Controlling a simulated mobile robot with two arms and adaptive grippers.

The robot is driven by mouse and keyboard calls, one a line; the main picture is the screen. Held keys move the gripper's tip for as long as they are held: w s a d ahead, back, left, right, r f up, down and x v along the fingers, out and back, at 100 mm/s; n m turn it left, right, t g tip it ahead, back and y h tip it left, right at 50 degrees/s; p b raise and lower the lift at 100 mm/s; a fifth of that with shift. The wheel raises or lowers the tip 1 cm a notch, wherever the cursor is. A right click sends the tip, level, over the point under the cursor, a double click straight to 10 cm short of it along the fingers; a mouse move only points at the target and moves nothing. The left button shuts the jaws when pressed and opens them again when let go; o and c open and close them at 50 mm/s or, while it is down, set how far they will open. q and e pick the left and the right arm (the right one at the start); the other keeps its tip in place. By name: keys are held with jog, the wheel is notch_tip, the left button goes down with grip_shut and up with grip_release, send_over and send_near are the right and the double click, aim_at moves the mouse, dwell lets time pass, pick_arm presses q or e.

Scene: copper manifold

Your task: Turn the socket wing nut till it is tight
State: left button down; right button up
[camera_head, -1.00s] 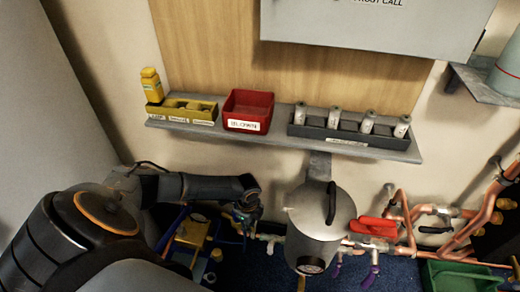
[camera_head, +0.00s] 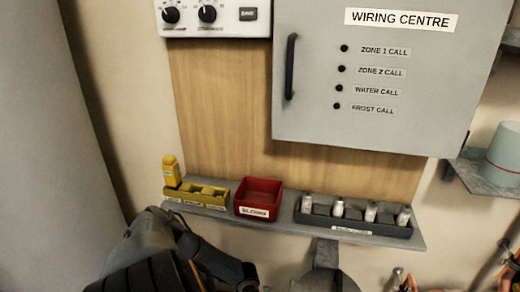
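I cannot make out the socket wing nut in the head view. My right gripper is not in view.
A grey shelf (camera_head: 282,222) holds a yellow tray (camera_head: 197,201), yellow bottle (camera_head: 171,172), red bin (camera_head: 258,196) and dark rack (camera_head: 352,222) with several pale cylinders. The wiring centre box (camera_head: 370,75) hangs above. A grey vessel (camera_head: 325,280) shows below the shelf.

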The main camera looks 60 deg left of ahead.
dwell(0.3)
pick_arm(q)
jog(key=c, duration=1.4)
grip_release()
jog(key=shift+s, duration=0.1)
jog(key=shift+c, duration=0.2)
jog(key=shift+r, duration=0.35)
notch_tip(320, 180, up, 7)
jog(key=shift+f, duration=0.1)
jog(key=shift+d+f, duration=0.1)
jog(key=shift+d, duration=0.05)
